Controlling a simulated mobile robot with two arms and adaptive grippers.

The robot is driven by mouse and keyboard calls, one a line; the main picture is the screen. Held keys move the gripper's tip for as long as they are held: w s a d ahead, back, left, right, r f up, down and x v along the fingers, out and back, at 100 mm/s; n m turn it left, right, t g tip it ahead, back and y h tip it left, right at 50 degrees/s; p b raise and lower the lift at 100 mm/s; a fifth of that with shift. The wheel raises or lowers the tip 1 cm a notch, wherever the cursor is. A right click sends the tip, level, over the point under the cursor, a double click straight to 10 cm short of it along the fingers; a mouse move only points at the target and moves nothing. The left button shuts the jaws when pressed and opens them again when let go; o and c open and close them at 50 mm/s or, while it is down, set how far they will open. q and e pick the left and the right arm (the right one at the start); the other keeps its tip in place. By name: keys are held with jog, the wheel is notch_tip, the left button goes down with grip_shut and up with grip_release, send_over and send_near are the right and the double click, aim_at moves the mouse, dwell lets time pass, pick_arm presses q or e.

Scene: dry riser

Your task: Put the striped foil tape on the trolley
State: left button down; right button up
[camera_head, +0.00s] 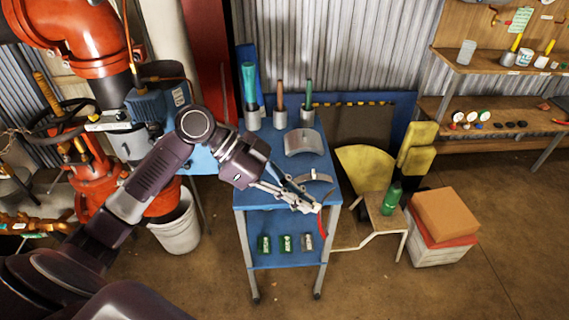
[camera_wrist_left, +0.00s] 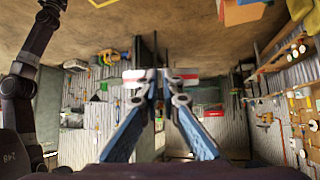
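The blue trolley (camera_head: 290,188) stands in the middle of the head view, with a top tray and a lower shelf. My left gripper (camera_head: 306,205) is at the front right edge of its top. A red and white piece, seemingly the striped foil tape (camera_head: 322,224), shows at the fingertips as a thin red arc. In the left wrist view, red and white bands of the tape (camera_wrist_left: 186,77) show on both sides of the nearly closed fingers (camera_wrist_left: 157,84). The fingers seem shut on it. Whether it touches the trolley cannot be told. My right gripper is not in view.
The trolley's back holds cups (camera_head: 280,118) with handled tools, and a grey curved plate (camera_head: 304,141) lies before them. Several small green items (camera_head: 286,243) sit on the lower shelf. A yellow-backed seat with a green bottle (camera_head: 392,198) and an orange box (camera_head: 446,213) stand right.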

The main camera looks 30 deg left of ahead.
pick_arm(q)
jog(key=w+a+m+g+y+p, duration=0.2)
jog(key=w+a+m+g+y, duration=0.15)
jog(key=w+m+y, duration=0.5)
jog(key=w+a+r+m+t+y+p, duration=0.1)
jog(key=w+a+r+m+t, duration=0.2)
jog(key=a+m, duration=0.35)
jog(key=w+a+r+m+t+y+p, duration=0.1)
jog(key=w+a+r+m+t, duration=0.2)
jog(key=a, duration=0.7)
jog(key=shift+m, duration=0.6)
jog(key=f+p, duration=0.1)
jog(key=f, duration=1.2)
jog(key=f+p, duration=0.1)
jog(key=f, duration=0.5)
jog(key=shift+s+a+f+p, duration=0.1)
jog(key=shift+s+f+p, duration=0.2)
jog(key=shift+s, duration=0.1)
jog(key=c, duration=2.2)
grip_release()
jog(key=shift+g, duration=0.25)
jog(key=shift+o, duration=0.2)
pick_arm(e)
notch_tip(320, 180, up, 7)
pick_arm(q)
jog(key=shift+r, duration=0.1)
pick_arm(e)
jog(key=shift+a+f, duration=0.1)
